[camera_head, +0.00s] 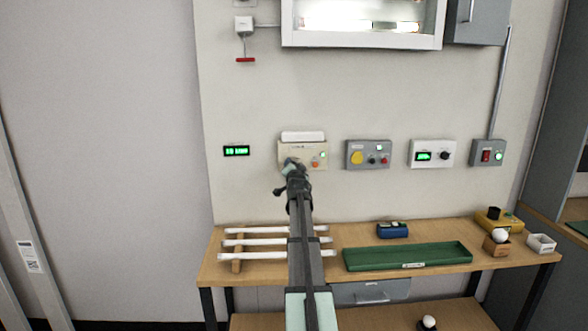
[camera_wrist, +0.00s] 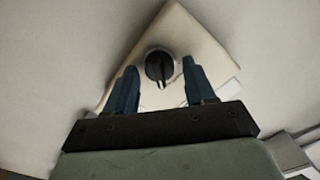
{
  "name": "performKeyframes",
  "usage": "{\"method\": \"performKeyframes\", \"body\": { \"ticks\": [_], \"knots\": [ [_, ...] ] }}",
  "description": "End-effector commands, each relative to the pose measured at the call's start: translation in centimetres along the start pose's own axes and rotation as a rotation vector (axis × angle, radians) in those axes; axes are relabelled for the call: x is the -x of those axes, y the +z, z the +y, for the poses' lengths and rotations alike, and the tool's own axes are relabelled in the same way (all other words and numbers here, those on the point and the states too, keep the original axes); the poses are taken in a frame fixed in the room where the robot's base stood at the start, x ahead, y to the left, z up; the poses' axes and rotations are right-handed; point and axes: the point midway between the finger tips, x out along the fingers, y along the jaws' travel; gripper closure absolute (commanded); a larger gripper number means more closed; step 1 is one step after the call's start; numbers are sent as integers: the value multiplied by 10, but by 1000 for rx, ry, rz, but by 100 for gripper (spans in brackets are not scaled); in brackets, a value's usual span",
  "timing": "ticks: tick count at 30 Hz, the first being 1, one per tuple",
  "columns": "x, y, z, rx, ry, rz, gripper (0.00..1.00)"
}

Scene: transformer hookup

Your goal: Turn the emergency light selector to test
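The emergency light unit (camera_head: 318,148) is a beige wall box with a white lamp bar on top, an orange button and a green light at its right. Its left part is hidden by my arm in the head view. The wrist view shows the selector, a round black knob (camera_wrist: 160,66), on the beige plate (camera_wrist: 178,32). My gripper (camera_wrist: 160,84) is open, its two dark fingers on either side of the knob's lower part, with gaps between. I cannot tell whether the fingertips reach the knob's depth. In the head view my gripper (camera_head: 291,165) is in front of the box.
A green display (camera_head: 236,151) is left of the box. Below, a bench holds white tubes (camera_head: 262,242) and a green tray (camera_head: 407,256).

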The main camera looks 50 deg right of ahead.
Motion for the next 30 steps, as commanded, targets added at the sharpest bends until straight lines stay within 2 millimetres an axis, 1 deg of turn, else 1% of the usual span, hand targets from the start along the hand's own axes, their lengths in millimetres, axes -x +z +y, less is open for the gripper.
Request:
{"method": "performKeyframes", "body": {
  "ticks": [10, 14, 16, 20, 23, 30],
  "knots": [
    [1, 0, 0, 1, 0, 0, 40],
    [7, 0, 0, 1, 0, 0, 40],
    [13, 0, 0, 1, 0, 0, 40],
    [29, 0, 0, 1, 0, 0, 40],
    [46, 0, 0, 1, 0, 0, 40],
    [94, 1, 1, 1, 0, 1, 40]
  ]
}}
